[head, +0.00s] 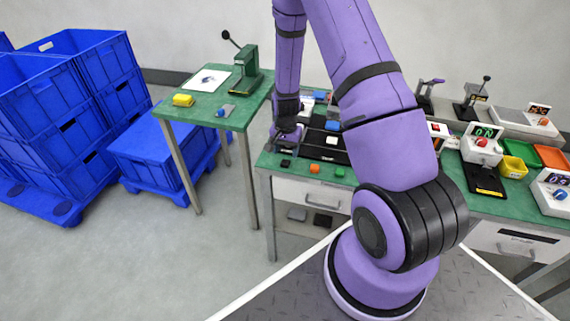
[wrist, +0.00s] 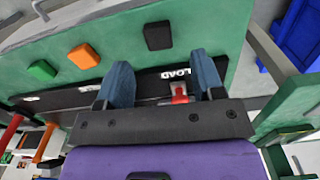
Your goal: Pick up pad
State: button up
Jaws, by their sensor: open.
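Nothing in view is labelled as the pad. Small block-like pieces lie along the front of the green bench: a black one (head: 285,163), an orange one (head: 314,169) and a green one (head: 339,172). They also show in the wrist view as black (wrist: 158,35), orange (wrist: 83,56) and green (wrist: 42,70). I cannot tell which, if any, is the pad. A small red-and-grey part (wrist: 180,93) shows between the fingers, apparently not gripped.
Blue crates (head: 75,110) stand at left. Displays, yellow bin (head: 513,167) and lever tools occupy the bench's right. Floor at front left is clear.

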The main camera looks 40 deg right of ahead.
aim_at(286, 161)
jog(key=shift+f, duration=2.2)
jog(key=c, duration=1)
